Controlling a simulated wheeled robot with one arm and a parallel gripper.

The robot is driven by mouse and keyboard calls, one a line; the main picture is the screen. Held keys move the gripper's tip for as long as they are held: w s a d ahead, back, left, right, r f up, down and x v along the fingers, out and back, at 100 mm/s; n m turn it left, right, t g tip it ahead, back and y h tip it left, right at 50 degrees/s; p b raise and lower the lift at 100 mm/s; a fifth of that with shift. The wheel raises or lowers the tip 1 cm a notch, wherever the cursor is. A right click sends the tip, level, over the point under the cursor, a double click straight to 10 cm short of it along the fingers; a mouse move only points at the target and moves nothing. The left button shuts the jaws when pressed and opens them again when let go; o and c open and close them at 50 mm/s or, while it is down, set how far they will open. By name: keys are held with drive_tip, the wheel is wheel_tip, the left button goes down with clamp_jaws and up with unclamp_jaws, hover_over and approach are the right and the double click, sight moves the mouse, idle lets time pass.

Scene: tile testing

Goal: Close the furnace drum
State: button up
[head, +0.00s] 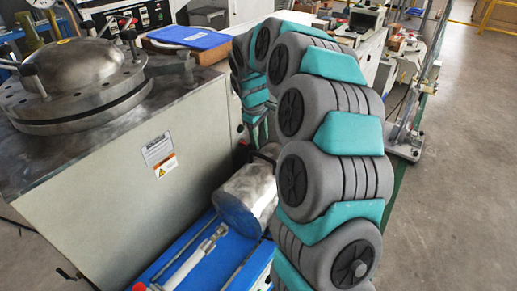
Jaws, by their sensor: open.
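The likely furnace drum (78,75) is a round silver metal vessel on top of a pale cabinet at the left of the head view. It has a domed lid with bolts around its flange and upright handles at its edge. A dark line runs between the upper and lower flanges; I cannot tell whether the lid is fully seated. My grey and teal arm rises from the bottom right, arches over and drops behind its own front links, right of the cabinet. My gripper is hidden there, apart from the drum.
The cabinet (130,190) carries a warning label. A shiny metal cylinder (245,200) lies beside it above a blue bench (200,262) with a metal rod. A blue folder (190,38) lies behind the drum. Open floor (460,170) is at the right.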

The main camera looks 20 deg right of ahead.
sight(263, 156)
drive_tip(key=f, duration=0.4)
drive_tip(key=d+f, duration=0.1)
drive_tip(key=f, duration=0.2)
drive_tip(key=shift+w+d+f, duration=0.1)
drive_tip(key=shift+w, duration=0.25)
drive_tip(key=shift+c, duration=0.2)
clamp_jaws()
idle(0.9)
